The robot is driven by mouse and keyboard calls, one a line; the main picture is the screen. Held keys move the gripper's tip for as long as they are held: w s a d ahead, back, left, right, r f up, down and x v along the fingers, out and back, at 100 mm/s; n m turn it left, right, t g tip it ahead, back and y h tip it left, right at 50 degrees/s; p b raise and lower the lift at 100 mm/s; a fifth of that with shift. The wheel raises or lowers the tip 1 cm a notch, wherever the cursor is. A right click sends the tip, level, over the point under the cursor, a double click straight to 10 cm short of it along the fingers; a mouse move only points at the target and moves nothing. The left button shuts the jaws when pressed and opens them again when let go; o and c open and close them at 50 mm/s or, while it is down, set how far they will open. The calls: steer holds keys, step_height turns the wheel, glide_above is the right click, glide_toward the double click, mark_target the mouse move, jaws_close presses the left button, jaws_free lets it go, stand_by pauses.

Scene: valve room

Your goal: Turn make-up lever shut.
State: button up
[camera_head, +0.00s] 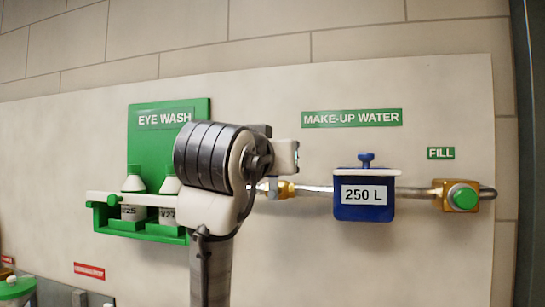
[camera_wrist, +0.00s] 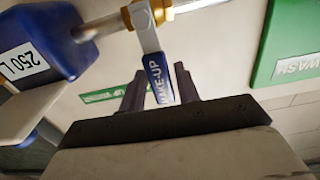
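The make-up lever (camera_wrist: 159,80) has a blue sleeve lettered MAKE-UP and a bare metal shank running to a brass valve (camera_wrist: 148,14). In the wrist view my gripper (camera_wrist: 160,72) has one finger on each side of the blue sleeve. The fingers are apart, with a narrow gap showing at the right finger; contact on the left is unclear. The brass valve also shows in the head view (camera_head: 286,189) on the pipe, just right of my wrist. My arm hides most of the lever and the fingers there.
A blue 250 L box (camera_head: 364,212) sits on the pipe to the right, with a green FILL button (camera_head: 463,196) beyond it. A green eye wash station (camera_head: 150,160) with bottles is close on the left. The wall panel (camera_head: 400,265) below the pipe is clear.

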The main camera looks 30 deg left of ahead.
steer(key=shift+o, duration=0.9)
steer(key=b+v, duration=0.5)
steer(key=v, duration=0.9)
steer(key=shift+w, duration=0.1)
